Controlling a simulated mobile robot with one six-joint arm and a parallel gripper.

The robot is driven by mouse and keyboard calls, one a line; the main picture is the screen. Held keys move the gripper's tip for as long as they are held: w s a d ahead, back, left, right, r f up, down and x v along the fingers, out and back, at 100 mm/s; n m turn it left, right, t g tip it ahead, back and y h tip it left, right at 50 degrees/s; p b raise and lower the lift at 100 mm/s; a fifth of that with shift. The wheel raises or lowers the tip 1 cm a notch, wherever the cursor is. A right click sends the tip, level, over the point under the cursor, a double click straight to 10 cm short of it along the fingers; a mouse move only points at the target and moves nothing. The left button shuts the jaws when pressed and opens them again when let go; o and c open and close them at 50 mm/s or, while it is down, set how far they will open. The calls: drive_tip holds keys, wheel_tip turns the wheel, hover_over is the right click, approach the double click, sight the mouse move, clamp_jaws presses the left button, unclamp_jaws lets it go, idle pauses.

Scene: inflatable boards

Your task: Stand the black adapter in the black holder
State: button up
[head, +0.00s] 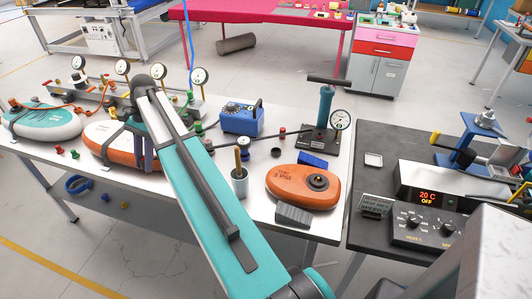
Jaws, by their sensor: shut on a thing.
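My gripper (144,165) points down over the left part of the white bench, in front of an orange and white board (105,140). It is shut on a small dark thing, which seems to be the black adapter; my arm and the dark fingers hide most of it. A small black round piece (276,152) stands on the bench behind the orange board on the right, well to the right of my gripper. It may be the black holder, but it is too small to tell for certain.
A teal board (42,122) lies far left.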

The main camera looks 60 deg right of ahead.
drive_tip(key=s+d+m+t, duration=0.1)
drive_tip(key=s+d+m, duration=0.3)
drive_tip(key=d, duration=0.7)
drive_tip(key=s+d+m+t+h+p, duration=0.1)
drive_tip(key=s+d+m, duration=0.3)
drive_tip(key=d, duration=0.7)
drive_tip(key=s+d+m+t, duration=0.2)
drive_tip(key=s+d, duration=0.5)
drive_tip(key=d, duration=0.4)
drive_tip(key=shift+r+m, duration=0.4)
drive_tip(key=shift+m, duration=0.5)
drive_tip(key=s+d+m+h, duration=0.1)
drive_tip(key=s+d+m, duration=0.1)
drive_tip(key=s+d, duration=0.6)
drive_tip(key=s+p, duration=0.1)
drive_tip(key=s, duration=0.1)
drive_tip(key=shift+s+d+r+t, duration=0.15)
drive_tip(key=shift+s+d+t, duration=0.05)
drive_tip(key=shift+s+t, duration=0.1)
drive_tip(key=shift+f+p, duration=0.8)
drive_tip(key=shift+f, duration=2.35)
drive_tip(key=shift+f+p, duration=0.55)
drive_tip(key=shift+f, duration=1.3)
